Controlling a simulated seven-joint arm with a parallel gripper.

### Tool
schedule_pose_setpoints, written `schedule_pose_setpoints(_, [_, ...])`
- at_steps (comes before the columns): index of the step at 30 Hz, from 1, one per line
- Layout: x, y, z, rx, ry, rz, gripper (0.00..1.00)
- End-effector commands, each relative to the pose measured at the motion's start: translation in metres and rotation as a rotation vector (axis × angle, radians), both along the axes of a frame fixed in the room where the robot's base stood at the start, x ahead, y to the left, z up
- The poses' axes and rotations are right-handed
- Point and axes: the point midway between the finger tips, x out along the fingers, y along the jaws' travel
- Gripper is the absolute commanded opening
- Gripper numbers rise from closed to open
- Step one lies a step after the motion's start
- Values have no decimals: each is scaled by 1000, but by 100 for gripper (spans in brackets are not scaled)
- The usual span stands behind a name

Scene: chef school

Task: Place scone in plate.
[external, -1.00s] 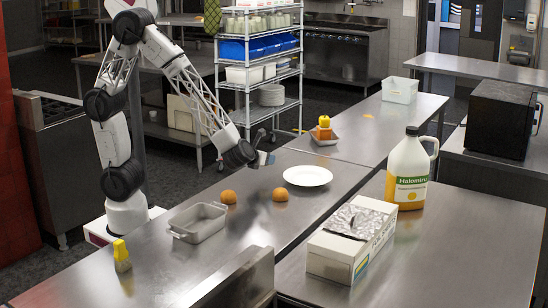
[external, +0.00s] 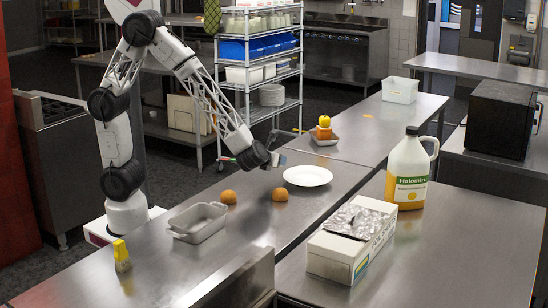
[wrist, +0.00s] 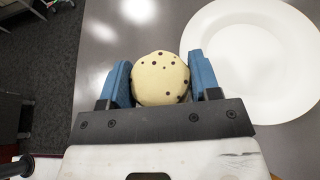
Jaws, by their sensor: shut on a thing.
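The scone (wrist: 160,80) is pale with dark chips. My gripper (wrist: 160,70) is shut on it, with one blue finger on each side in the wrist view. The white plate (wrist: 258,55) is right of the scone in that view, with bare metal table between them at the near side. In the external view my gripper (external: 278,158) is above the steel table, just left of and behind the plate (external: 307,176). The plate is empty. The scone cannot be made out in the external view.
Two brown round buns (external: 280,194) (external: 228,197) sit left of the plate, near a grey baking dish (external: 200,222). A small tray (external: 324,139) with stacked items stands behind. A large jug (external: 409,165) and a foil-topped box (external: 345,245) are right.

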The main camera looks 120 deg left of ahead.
Motion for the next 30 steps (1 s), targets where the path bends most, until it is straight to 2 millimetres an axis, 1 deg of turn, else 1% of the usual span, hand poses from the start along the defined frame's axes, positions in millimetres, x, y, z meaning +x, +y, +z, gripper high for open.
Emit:
schedule_pose_setpoints(24, [93, 61, -12, -1, 1, 1, 33])
schedule_pose_setpoints(30, [113, 74, -13, 0, -1, 0, 33])
